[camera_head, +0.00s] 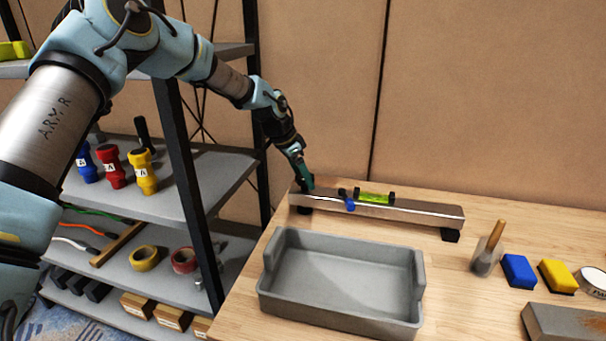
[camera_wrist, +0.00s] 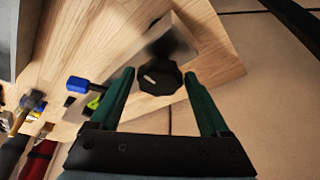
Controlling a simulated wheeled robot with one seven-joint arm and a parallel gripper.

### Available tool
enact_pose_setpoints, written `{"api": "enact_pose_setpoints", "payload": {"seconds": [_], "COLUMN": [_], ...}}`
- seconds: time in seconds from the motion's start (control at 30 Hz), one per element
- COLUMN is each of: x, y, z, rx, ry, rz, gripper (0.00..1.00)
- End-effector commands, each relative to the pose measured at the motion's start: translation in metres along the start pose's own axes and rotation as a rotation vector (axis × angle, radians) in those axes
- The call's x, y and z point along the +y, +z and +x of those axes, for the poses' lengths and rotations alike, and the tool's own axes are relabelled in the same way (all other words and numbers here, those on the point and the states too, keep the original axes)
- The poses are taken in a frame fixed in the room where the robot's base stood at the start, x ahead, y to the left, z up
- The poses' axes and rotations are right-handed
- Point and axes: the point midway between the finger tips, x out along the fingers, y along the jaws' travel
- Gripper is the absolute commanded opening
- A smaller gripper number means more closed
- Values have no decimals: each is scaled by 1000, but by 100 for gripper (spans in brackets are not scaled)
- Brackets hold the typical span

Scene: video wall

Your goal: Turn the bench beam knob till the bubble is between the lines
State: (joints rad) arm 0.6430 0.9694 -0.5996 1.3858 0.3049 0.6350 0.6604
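The metal bench beam (camera_head: 425,212) lies along the back of the wooden bench on dark feet. A yellow-green level vial (camera_head: 374,198) is mounted on top; its bubble and lines are too small to read. The black knob (camera_wrist: 160,78) with a white mark is at the beam's left end. My gripper (camera_head: 303,187) is over that end and hides the knob in the head view. In the wrist view its green fingers (camera_wrist: 159,73) are open, one on each side of the knob, with small gaps visible. A sliver of the vial (camera_wrist: 95,102) shows beside the left finger.
A blue part (camera_head: 350,205) sits by the vial. A grey tray (camera_head: 340,313) stands in front of the beam. A shelf rack (camera_head: 190,190) stands left, with the wall behind.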

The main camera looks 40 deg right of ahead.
Motion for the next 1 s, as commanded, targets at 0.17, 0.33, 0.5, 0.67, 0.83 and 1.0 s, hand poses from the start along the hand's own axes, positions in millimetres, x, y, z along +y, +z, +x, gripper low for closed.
{"api": "enact_pose_setpoints", "payload": {"seconds": [0.17, 0.33, 0.5, 0.67, 0.83, 1.0], "x": [0, 0, -1, -2, -1, -1], "y": [-2, -3, -3, -2, -2, -2], "z": [-2, -3, -11, -38, -72, -97], "rx": [4, 5, 7, 8, 7, 6], "ry": [-3, -3, -6, -8, -7, -5], "rz": [1, 1, 2, 0, 1, 0], "gripper": [96, 96, 96, 96, 96, 96]}}
